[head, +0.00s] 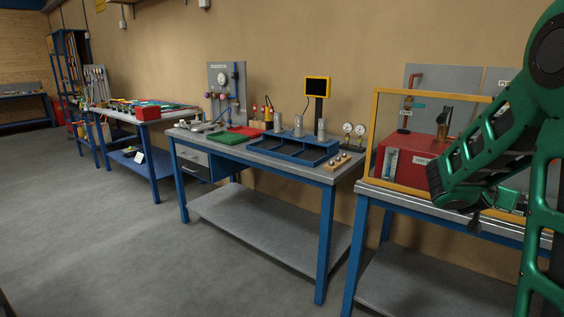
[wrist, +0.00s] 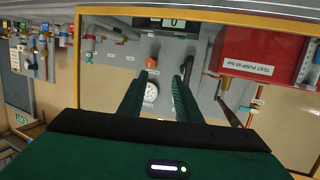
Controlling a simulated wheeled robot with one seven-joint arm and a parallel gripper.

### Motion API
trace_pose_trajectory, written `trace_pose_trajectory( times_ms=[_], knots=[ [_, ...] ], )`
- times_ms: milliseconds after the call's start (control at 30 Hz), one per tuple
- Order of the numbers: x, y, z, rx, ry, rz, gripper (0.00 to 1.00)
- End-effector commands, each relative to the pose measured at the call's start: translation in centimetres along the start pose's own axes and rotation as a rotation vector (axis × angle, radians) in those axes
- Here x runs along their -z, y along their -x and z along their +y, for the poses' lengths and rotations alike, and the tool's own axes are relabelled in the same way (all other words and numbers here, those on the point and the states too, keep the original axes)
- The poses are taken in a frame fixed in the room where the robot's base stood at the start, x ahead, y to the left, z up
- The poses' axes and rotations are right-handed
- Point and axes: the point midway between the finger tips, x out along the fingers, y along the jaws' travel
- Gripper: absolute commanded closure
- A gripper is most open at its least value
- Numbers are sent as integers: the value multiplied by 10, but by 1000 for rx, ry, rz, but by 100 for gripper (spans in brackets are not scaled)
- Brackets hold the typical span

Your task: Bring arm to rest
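My green arm (head: 495,135) fills the right side of the head view, bent, in front of the yellow-framed bench. In the head view its lower end hides part of the red box and the bench top, and I cannot make out the fingers there. In the wrist view my gripper (wrist: 162,76) shows its two green fingers apart, with nothing held between them. A round white gauge (wrist: 151,94) shows behind the gap, not touching the fingers. The wrist view looks upside down.
The yellow frame (head: 375,135) and red box (head: 425,165) on the right bench stand close to my arm in the picture. The middle bench (head: 270,150) holds a blue tray (head: 290,155) and a green tray (head: 226,138). The floor (head: 110,240) at left is clear.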

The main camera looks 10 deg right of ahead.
Motion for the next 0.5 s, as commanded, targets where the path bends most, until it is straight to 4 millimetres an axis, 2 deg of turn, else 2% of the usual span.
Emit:
trace_pose_trajectory(
  times_ms=[33, 100, 267, 367, 500],
  knots=[
    [-10, 8, 19, -27, -6, -75, 69],
    [-32, 23, 40, -54, 4, -201, 69],
    [-84, 74, 76, -57, 50, -497, 69],
    [-114, 116, 92, -22, 97, -680, 69],
    [-150, 187, 110, 74, 184, -923, 69]
  ],
)
